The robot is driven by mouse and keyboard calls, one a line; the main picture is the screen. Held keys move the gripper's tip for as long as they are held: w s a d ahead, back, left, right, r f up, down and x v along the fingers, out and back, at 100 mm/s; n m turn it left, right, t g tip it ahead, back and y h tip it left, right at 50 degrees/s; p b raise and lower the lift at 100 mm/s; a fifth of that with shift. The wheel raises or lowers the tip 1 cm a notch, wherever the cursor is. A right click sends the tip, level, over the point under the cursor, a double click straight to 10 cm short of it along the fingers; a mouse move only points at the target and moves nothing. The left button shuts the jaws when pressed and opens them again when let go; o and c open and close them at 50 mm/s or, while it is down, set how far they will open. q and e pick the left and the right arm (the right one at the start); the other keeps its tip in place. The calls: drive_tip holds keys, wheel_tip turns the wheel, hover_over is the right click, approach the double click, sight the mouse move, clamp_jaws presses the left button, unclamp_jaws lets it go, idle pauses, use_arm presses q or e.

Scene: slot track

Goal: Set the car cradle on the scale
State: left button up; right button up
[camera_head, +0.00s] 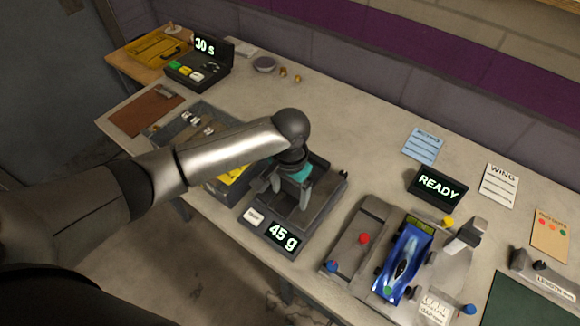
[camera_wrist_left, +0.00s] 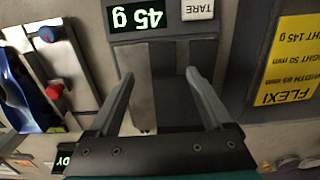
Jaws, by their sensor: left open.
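The scale (camera_head: 266,232) stands near the front edge of the table, and its display reads 45 g. It also shows in the left wrist view (camera_wrist_left: 120,42). A grey and dark channel-shaped piece, which looks like the car cradle (camera_head: 315,197), rests on top of the scale. It appears between my fingers in the left wrist view (camera_wrist_left: 165,95). My left gripper (camera_head: 291,194) is open, pointing down over the scale, with one finger to each side of this piece. I cannot tell whether a finger touches it. My arm and hand hide part of the scale top. My right gripper is out of view.
Right of the scale, a blue car (camera_head: 405,262) sits on a grey fixture with coloured knobs, in front of a READY display (camera_head: 437,188). A yellow-labelled FLEXI box (camera_wrist_left: 290,60) stands beside the scale. A 30 s timer (camera_head: 198,68) is at the back left. The table behind the scale is clear.

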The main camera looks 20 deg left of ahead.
use_arm(q)
wheel_tip(320, 180, up, 12)
drive_tip(key=p, duration=0.1)
drive_tip(key=shift+f, duration=0.15)
drive_tip(key=shift+d, duration=0.1)
